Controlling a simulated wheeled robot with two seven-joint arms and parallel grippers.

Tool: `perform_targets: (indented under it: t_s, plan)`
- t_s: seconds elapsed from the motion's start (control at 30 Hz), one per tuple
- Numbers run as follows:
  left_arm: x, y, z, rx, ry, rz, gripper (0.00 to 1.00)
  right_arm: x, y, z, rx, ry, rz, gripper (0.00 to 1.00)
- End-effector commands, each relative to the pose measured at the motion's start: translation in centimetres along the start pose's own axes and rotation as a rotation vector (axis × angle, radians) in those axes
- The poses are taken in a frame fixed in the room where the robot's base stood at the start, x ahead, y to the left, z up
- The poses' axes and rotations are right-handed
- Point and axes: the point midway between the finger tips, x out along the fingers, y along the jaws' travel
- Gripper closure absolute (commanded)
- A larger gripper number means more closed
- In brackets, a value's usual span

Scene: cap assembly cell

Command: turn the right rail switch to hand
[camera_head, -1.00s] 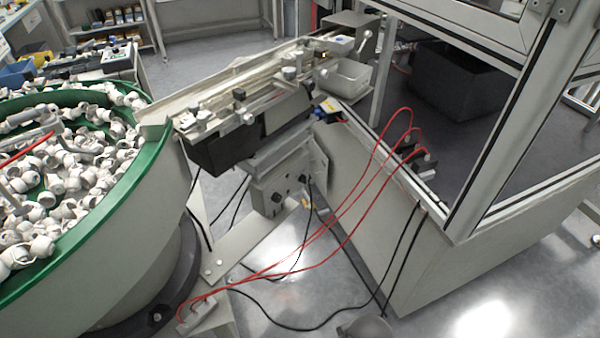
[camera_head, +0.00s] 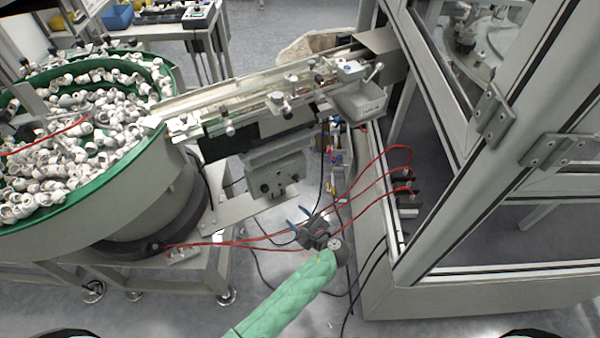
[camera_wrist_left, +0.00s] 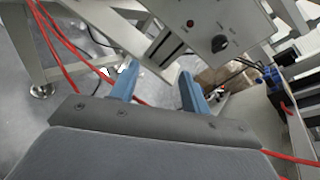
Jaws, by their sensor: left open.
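The grey control box (camera_head: 271,182) hangs under the feed rail. Its front has two small dark knobs, a left one (camera_head: 265,188) and a right rail switch (camera_head: 293,178). In the left wrist view a black rotary knob (camera_wrist_left: 220,43) sits near a red light or button (camera_wrist_left: 190,24) on the box face. The direction the knob points is too small to tell. My left gripper (camera_head: 297,216) is open and empty, below and in front of the box. Its blue fingers (camera_wrist_left: 158,72) are apart and touch nothing. My right gripper is not in view.
Red hoses (camera_head: 350,195) and black cables loop close to my left gripper. The green-rimmed bowl (camera_head: 160,110) of white parts is at the left. The framed machine cabinet (camera_head: 376,240) is at the right.

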Motion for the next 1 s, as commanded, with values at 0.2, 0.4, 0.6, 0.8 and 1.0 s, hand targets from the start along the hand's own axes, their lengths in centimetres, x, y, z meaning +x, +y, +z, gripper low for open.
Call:
perform_targets:
  t_s: [0.2,0.4,0.6,0.8,1.0]
  plan:
    - [0.0,-6.0,1.9,0.314,-0.207,-0.161,0.53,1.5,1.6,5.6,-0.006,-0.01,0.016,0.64]
    - [0.2,-7.6,2.2,0.413,-0.28,-0.204,0.53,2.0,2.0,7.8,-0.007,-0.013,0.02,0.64]
    - [2.0,-8.3,2.9,0.415,-0.283,-0.206,0.53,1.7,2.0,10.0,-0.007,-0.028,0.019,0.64]
    - [4.6,-9.0,3.5,0.415,-0.282,-0.205,0.53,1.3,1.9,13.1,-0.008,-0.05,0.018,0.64]
    - [6.5,-9.4,3.7,0.414,-0.28,-0.205,0.53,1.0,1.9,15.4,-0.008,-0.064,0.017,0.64]
